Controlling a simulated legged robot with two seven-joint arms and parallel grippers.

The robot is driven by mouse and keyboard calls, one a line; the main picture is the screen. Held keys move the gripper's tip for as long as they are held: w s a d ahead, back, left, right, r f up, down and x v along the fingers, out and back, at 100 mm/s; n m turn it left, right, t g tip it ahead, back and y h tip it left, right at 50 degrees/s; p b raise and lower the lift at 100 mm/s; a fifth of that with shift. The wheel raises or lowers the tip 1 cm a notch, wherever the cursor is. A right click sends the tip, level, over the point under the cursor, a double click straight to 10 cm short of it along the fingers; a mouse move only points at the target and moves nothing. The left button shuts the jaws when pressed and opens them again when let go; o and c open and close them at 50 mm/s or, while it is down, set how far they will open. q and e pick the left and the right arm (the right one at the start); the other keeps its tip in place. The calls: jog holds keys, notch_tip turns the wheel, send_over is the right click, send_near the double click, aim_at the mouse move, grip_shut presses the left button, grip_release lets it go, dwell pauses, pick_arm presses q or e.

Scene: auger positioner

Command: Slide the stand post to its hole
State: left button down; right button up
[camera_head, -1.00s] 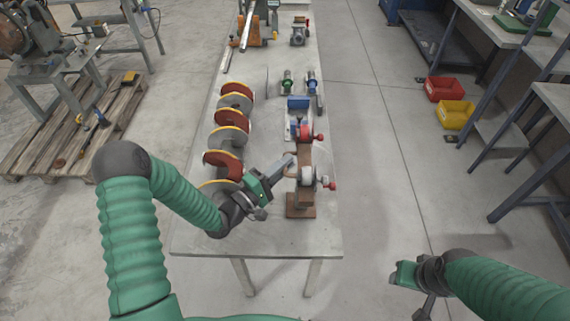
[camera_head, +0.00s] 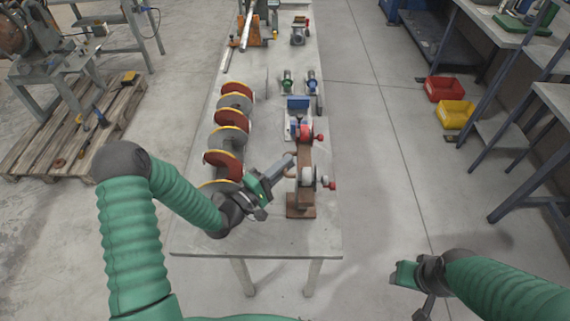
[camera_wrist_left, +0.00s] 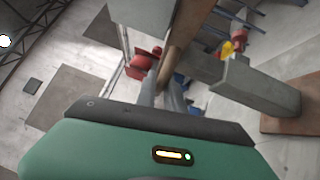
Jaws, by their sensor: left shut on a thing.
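The stand post (camera_head: 304,195) is a brown, rusty-looking upright on a flat brown base (camera_head: 300,212). It stands near the front right edge of the grey table and carries a pale round part and a red knob (camera_head: 332,185). My left gripper (camera_head: 289,164) reaches it from the left and is shut on it. In the left wrist view the brown post (camera_wrist_left: 186,42) runs between the grey fingers, and part of its base (camera_wrist_left: 290,112) shows at right. My right gripper (camera_head: 404,273) is off the table at lower right, touching nothing visible. No hole can be made out.
A red and grey auger screw (camera_head: 229,135) lies along the table's left side, close to my left arm. A red wheel part (camera_head: 304,132) and a blue block (camera_head: 298,103) are behind the post. The table's front strip (camera_head: 255,240) is clear.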

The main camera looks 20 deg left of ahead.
pick_arm(q)
jog(key=shift+r+p, duration=0.25)
jog(key=shift+p, duration=0.05)
jog(key=shift+f, duration=0.1)
jog(key=c, duration=1.7)
grip_release()
jog(key=shift+b+v, duration=1.1)
jog(key=shift+v, duration=7.35)
